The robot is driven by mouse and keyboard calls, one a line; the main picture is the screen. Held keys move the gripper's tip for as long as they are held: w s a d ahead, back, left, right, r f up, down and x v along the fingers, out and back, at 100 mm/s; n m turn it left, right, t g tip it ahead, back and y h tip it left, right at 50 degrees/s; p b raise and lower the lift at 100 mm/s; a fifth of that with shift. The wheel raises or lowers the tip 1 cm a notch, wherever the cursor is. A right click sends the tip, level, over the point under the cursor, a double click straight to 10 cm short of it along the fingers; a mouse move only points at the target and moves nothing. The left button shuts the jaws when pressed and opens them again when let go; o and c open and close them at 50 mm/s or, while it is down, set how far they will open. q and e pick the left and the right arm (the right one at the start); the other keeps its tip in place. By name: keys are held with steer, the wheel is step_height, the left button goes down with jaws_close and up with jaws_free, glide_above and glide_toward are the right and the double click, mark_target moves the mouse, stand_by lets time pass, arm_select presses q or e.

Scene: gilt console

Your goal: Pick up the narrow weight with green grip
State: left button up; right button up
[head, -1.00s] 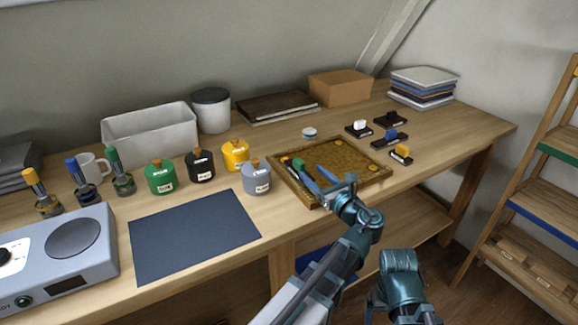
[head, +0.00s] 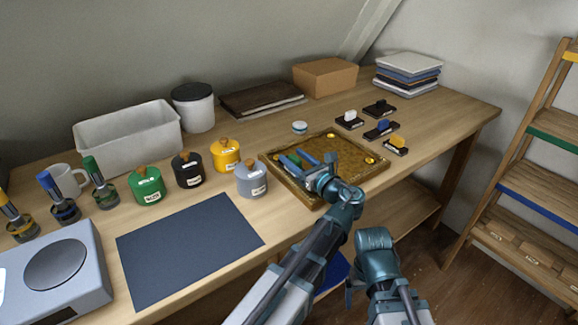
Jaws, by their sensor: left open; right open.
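The weight with the green grip (head: 296,157) is small in the head view and lies in the left part of the brown-floored wooden tray (head: 375,173). My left gripper (head: 298,161) is open over the tray, with its blue fingers on either side of the green grip. The fingers and wrist hide most of the weight's body, and I cannot tell whether they touch it. My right gripper (head: 356,287) is low in front of the table edge, well apart from the tray. Its fingers are mostly hidden by its own wrist.
Weights with white (head: 349,117), black (head: 379,106), blue (head: 382,128) and yellow (head: 397,142) grips stand right of the tray. A grey pot (head: 252,180) stands close to its left. A small round tin (head: 299,127) is behind it. A dark mat (head: 185,250) lies front left.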

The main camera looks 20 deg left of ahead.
arm_select(q)
steer(key=shift+d, duration=0.1)
steer(key=shift+c, duration=0.2)
jaws_close()
steer(key=shift+r, duration=0.15)
arm_select(e)
steer(key=shift+r, duration=0.15)
